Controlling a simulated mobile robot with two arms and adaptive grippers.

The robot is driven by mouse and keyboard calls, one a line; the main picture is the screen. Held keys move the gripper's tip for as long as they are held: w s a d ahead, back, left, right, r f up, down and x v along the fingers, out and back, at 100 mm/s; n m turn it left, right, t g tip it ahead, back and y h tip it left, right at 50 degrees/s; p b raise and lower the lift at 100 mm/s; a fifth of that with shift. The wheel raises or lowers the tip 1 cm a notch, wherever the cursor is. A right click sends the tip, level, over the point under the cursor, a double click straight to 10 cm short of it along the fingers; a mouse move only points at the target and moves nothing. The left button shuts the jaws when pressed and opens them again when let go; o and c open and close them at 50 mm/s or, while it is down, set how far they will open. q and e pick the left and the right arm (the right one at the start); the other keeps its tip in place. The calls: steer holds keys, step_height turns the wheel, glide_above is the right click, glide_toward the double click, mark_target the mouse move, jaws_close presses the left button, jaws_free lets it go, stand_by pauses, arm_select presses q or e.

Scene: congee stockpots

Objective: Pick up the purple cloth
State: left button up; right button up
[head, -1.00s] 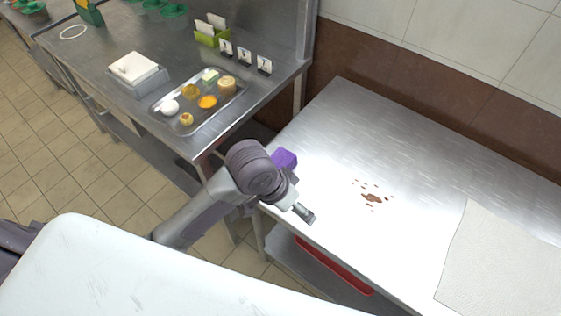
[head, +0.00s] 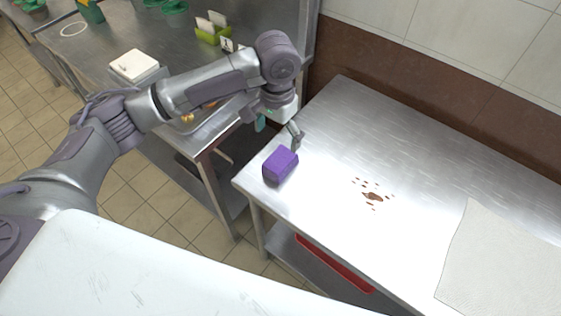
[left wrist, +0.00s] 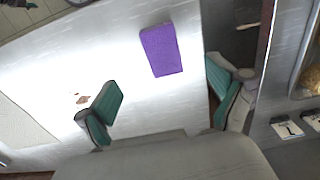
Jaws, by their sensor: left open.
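The purple cloth (head: 280,165) is a folded block lying near the left corner of the steel table in the head view. It also shows in the left wrist view (left wrist: 161,50), beyond and between the two green-padded fingers. My left gripper (head: 279,130) is above the table's left edge, just behind the cloth in the head view. It is open and empty, with its fingers apart (left wrist: 165,92) and not touching the cloth. My right gripper is in neither view.
The steel table (head: 330,130) carries a brown spill (head: 373,197) and a pale cloth sheet (head: 505,265) to the right. A gap separates it from the left counter (head: 95,55), which holds a white-topped box (head: 133,65) and a green holder (head: 208,35). A red tray (head: 333,262) sits below.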

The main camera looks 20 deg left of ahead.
mark_target(277, 161)
arm_select(q)
step_height(277, 161, down, 12)
steer(key=shift+a+p, duration=0.1)
steer(key=shift+p, duration=0.55)
steer(key=c, duration=1.3)
